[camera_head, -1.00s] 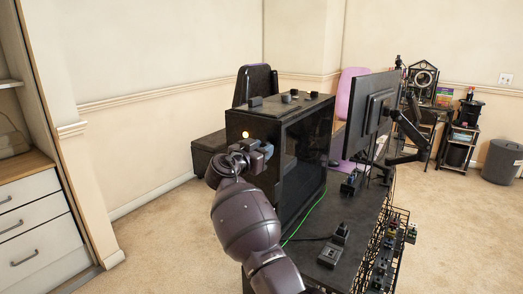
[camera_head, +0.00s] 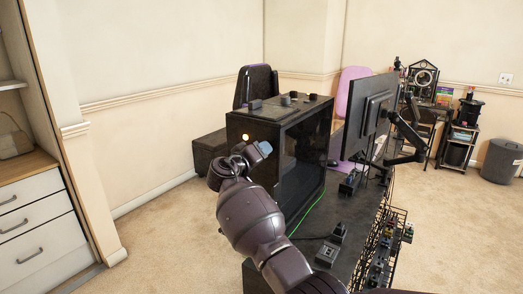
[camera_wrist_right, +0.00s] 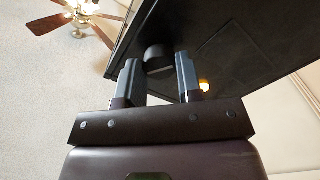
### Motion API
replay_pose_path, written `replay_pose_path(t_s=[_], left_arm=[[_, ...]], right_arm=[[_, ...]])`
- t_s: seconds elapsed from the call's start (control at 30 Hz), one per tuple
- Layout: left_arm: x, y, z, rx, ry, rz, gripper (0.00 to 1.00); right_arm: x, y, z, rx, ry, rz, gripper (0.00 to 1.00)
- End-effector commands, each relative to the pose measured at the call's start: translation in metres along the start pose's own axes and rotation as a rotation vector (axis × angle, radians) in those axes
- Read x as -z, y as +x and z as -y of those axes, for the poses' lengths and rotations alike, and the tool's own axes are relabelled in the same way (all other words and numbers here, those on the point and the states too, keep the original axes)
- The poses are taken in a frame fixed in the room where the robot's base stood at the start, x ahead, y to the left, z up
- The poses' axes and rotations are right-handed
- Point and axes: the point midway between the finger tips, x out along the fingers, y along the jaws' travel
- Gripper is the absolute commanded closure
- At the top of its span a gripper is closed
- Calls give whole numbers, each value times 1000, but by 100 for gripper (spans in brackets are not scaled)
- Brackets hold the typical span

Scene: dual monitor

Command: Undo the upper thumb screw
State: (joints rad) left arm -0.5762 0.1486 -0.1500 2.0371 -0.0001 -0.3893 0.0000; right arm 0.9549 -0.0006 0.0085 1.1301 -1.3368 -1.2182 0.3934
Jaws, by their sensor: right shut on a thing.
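The black PC case (camera_head: 262,127) stands on the dark desk, and its back panel faces me. In the right wrist view a dark round thumb screw (camera_wrist_right: 158,58) stands out from the case between my fingertips. In the head view the gripper hides the screw. A glowing orange spot (camera_head: 245,138) shows on the panel left of the gripper. My left gripper is out of view.
A monitor (camera_head: 377,108) on an arm stands right of the case. A green cable (camera_head: 307,212) runs beside the case, and a black socket block (camera_head: 327,255) lies on the desk (camera_head: 350,215). A wire basket (camera_head: 388,255) hangs at the right edge. The carpet at left is clear.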

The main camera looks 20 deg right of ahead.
Motion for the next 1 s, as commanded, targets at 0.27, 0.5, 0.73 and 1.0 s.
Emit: replay_pose_path(t_s=[0.27,0.5,0.73,1.0], left_arm=[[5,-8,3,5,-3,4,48],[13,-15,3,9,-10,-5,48],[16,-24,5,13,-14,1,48],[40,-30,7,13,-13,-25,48]], right_arm=[[5,0,-5,-5,-260,-4,90],[5,1,-5,-5,-489,-4,90],[5,0,-4,-5,-705,-4,90],[4,1,-4,-5,-922,-2,90]])
